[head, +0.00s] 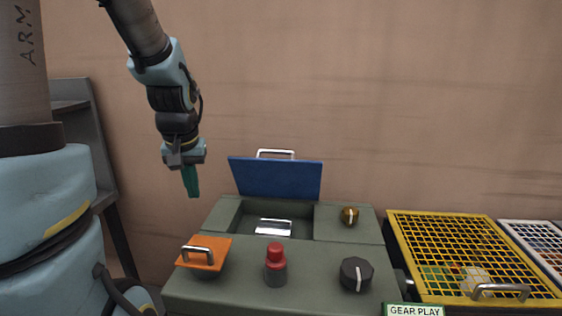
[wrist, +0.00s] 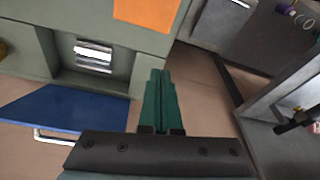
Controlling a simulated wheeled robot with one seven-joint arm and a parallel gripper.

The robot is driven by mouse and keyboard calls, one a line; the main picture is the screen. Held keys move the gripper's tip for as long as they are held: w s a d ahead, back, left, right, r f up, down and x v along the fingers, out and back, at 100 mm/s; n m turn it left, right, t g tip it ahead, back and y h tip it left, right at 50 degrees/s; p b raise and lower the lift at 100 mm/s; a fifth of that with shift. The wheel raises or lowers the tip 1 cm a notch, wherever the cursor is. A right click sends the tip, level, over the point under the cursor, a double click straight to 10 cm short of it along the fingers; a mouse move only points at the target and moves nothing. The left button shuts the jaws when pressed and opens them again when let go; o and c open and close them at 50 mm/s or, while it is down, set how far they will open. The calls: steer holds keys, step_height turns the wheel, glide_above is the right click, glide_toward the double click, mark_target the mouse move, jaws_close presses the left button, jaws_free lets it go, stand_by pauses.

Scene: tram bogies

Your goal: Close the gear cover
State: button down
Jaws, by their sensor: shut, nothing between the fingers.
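The blue cover (head: 275,178) stands open, tilted up at the back of the green cabinet (head: 320,248), with a metal handle (head: 275,152) on its upper edge. Below it is an open recess with a shiny metal piece (head: 273,227) inside. In the wrist view the blue cover (wrist: 55,107) lies at the left, beside the recess with the metal piece (wrist: 93,55). My gripper (head: 193,193) is shut and empty, pointing down, left of the blue cover and apart from it. Its teal fingers (wrist: 158,95) show in the wrist view.
On the cabinet top are an orange plate with a handle (head: 205,258), a red-capped knob (head: 275,263), a black dial (head: 356,274) and a brass knob (head: 349,216). A yellow mesh cover (head: 470,250) lies to the right. Grey shelving (head: 95,150) stands at the left.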

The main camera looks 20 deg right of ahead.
steer(key=w+d+r+m+t+h+b, duration=0.15)
steer(key=w+d+r, duration=0.25)
steer(key=d, duration=0.4)
steer(key=w+d+r+t+b, duration=0.15)
steer(key=w+d+r, duration=0.25)
steer(key=d, duration=0.4)
steer(key=w+d+r+m+t+h+b, duration=0.1)
steer(key=w+d+r+b, duration=0.1)
steer(key=w+d+r, duration=0.45)
steer(key=w+d+f+p, duration=0.3)
steer(key=d+f, duration=0.1)
steer(key=f, duration=0.6)
steer(key=s+a, duration=0.1)
steer(key=s+a+f, duration=0.1)
steer(key=s, duration=0.1)
steer(key=shift+s+p, duration=0.15)
steer(key=shift+p, duration=0.25)
steer(key=shift+f+b, duration=0.2)
steer(key=shift+b, duration=0.2)
